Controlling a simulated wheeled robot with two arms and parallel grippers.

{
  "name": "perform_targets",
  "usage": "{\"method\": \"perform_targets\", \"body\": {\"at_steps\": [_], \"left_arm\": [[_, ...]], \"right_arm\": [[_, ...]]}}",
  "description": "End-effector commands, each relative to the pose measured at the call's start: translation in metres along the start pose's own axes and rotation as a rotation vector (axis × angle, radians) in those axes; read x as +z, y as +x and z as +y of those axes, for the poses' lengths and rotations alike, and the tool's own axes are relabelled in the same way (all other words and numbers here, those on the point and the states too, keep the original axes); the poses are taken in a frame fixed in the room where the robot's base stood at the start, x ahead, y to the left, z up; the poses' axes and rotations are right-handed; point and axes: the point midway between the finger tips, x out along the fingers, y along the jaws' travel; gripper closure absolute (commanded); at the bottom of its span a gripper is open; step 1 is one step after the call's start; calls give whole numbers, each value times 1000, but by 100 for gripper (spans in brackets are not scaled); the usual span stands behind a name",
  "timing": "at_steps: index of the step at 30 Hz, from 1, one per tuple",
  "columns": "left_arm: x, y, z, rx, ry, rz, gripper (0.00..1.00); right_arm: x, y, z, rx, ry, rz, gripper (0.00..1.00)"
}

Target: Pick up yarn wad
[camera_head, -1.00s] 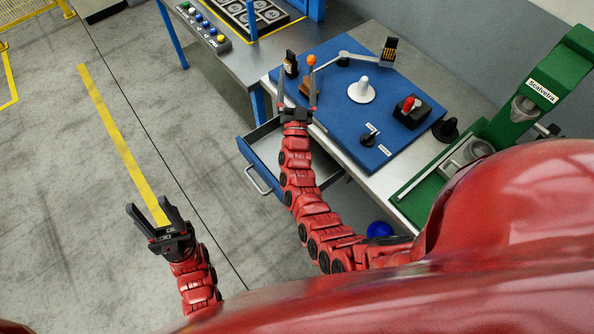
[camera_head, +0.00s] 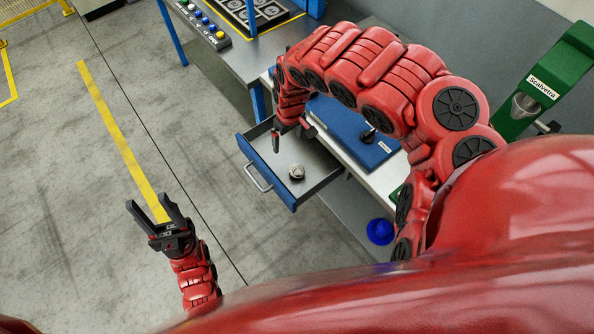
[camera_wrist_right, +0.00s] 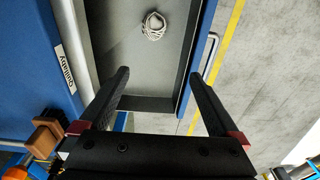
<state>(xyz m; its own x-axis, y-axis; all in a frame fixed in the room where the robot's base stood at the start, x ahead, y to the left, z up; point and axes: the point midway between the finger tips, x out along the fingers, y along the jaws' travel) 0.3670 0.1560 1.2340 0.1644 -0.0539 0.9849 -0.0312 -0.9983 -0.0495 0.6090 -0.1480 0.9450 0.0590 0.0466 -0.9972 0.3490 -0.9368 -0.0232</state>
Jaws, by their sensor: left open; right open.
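The yarn wad (camera_head: 297,172) is a small pale, round, coiled bundle. It lies on the bare floor of the open blue drawer (camera_head: 272,184). In the right wrist view the wad (camera_wrist_right: 153,26) shows beyond the fingertips, between their lines and near the top. My right gripper (camera_head: 292,140) points down over the drawer. It is open and empty, apart from the wad. In the right wrist view both its fingers (camera_wrist_right: 158,75) are spread. My left gripper (camera_head: 147,203) is open and empty over the floor at the lower left.
The drawer's walls and front handle (camera_head: 257,178) surround the wad. The workbench with a blue mat (camera_head: 345,128) stands above and behind, partly hidden by my right arm. A blue round object (camera_head: 380,231) lies below the bench. The floor to the left is clear.

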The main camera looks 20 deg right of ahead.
Motion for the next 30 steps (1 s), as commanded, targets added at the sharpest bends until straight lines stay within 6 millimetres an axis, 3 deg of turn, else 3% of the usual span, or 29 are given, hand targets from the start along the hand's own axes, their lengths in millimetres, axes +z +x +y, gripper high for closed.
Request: {"method": "perform_targets", "body": {"at_steps": [1,4,8,19,30], "left_arm": [[0,-1,0,0,0,0,50],[2,-9,0,0,0,0,50],[6,-32,2,0,0,0,50],[8,-44,2,0,0,0,50],[7,-41,2,0,0,0,50]], "right_arm": [[13,-2,9,14,4,-36,3],[27,3,16,24,8,-72,3],[30,31,16,23,8,-78,3],[36,101,14,18,7,-77,3],[35,122,16,21,8,-71,3]]}}
